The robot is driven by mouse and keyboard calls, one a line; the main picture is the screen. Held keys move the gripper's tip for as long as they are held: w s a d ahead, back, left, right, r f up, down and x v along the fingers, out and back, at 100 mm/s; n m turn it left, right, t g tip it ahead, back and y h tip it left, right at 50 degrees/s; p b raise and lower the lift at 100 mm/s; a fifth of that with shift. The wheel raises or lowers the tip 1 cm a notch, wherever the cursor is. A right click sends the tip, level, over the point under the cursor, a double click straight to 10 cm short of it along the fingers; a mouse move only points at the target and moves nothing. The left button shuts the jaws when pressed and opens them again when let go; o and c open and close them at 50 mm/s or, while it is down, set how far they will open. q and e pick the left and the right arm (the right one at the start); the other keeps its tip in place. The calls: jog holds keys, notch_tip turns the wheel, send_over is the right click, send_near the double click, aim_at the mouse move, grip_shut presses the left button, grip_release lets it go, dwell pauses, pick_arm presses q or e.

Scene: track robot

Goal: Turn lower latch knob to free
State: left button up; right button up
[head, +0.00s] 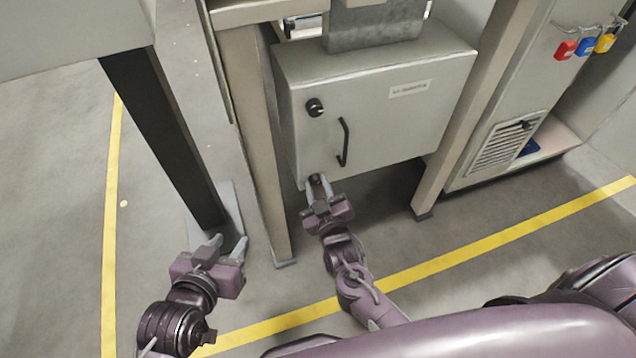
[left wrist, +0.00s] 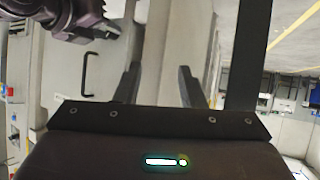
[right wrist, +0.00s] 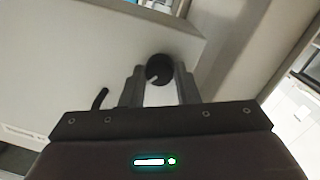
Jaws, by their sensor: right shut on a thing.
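The grey cabinet (head: 375,100) has a black lower latch knob (head: 315,180) near its bottom left corner. My right gripper (head: 320,184) is at that knob with a finger on either side, shut on it. In the right wrist view the round black knob (right wrist: 158,68) shows between the fingertips, with a pale mark on its face. A similar upper knob (head: 315,107) sits higher on the door, left of the black handle (head: 343,142). My left gripper (head: 222,246) is empty, fingers apart, low at the left; its open fingers (left wrist: 159,85) also show in the left wrist view.
A dark post (head: 165,135) stands close behind my left gripper. Beige frame legs (head: 262,150) flank the cabinet. Red, blue and yellow padlocks (head: 585,46) hang at the upper right. Yellow lines (head: 500,238) mark the floor, which is open at the left.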

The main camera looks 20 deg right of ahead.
pick_arm(q)
jog(key=s+a+f+g+y+p, duration=0.1)
jog(key=s+a+f+g+y, duration=0.1)
jog(key=s+f+g, duration=0.45)
pick_arm(e)
jog(key=shift+r+m, duration=0.1)
jog(key=shift+m, duration=0.8)
jog(key=shift+m+p, duration=0.3)
jog(key=shift+p, duration=0.05)
jog(key=m+p, duration=0.1)
jog(key=m, duration=0.1)
jog(key=shift+m+p, duration=0.3)
pick_arm(q)
jog(key=s+a+g+y+p, duration=0.1)
jog(key=s+a+y+p, duration=0.1)
jog(key=a, duration=0.3)
jog(key=shift+s+a+n, duration=0.15)
jog(key=shift+s+n, duration=0.25)
jog(key=shift+s, duration=0.1)
pick_arm(e)
jog(key=m+y, duration=0.1)
jog(key=m, duration=0.4)
jog(key=shift+d, duration=0.1)
pick_arm(q)
jog(key=shift+a+g, duration=0.1)
jog(key=shift+g, duration=0.25)
pick_arm(e)
jog(key=o, duration=1)
